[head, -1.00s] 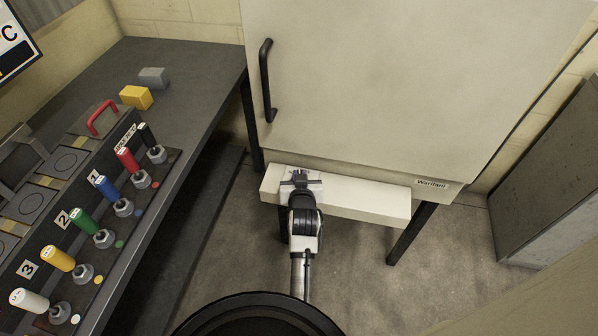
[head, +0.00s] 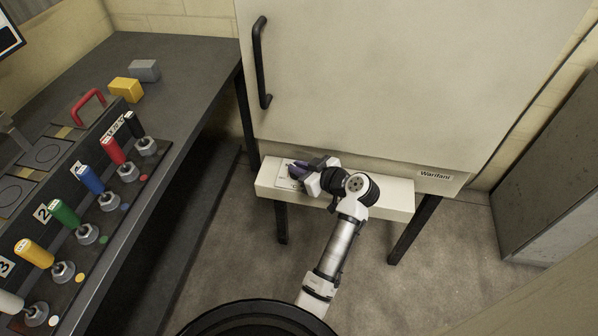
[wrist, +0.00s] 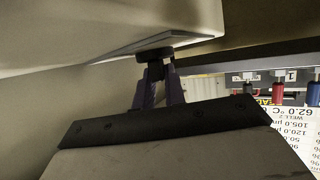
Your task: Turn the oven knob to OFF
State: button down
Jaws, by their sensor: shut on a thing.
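The oven's cream control panel (head: 385,198) juts out below its large door. My gripper (head: 298,170) is at the left end of this panel, reaching in from the right, and hides the knob in the head view. In the wrist view the dark round oven knob (wrist: 154,55) stands out from the panel plate. The two purple fingers of my gripper (wrist: 157,82) are closed on it at their tips. The knob's pointer and the OFF mark cannot be read.
The oven door (head: 360,90) has a black handle (head: 261,62). A grey cabinet (head: 550,180) stands at right. Floor before the oven is clear.

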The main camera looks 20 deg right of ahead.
jog(key=shift+d+f+n+g+y+b, duration=0.15)
jog(key=shift+n+g+y+b, duration=0.2)
jog(key=shift+n+y, duration=0.25)
jog(key=c, duration=1.5)
grip_release()
jog(key=shift+o, duration=0.2)
jog(key=b+v, duration=0.1)
jog(key=v, duration=1.2)
jog(key=shift+s+d+r, duration=0.15)
jog(key=shift+s+r, duration=0.15)
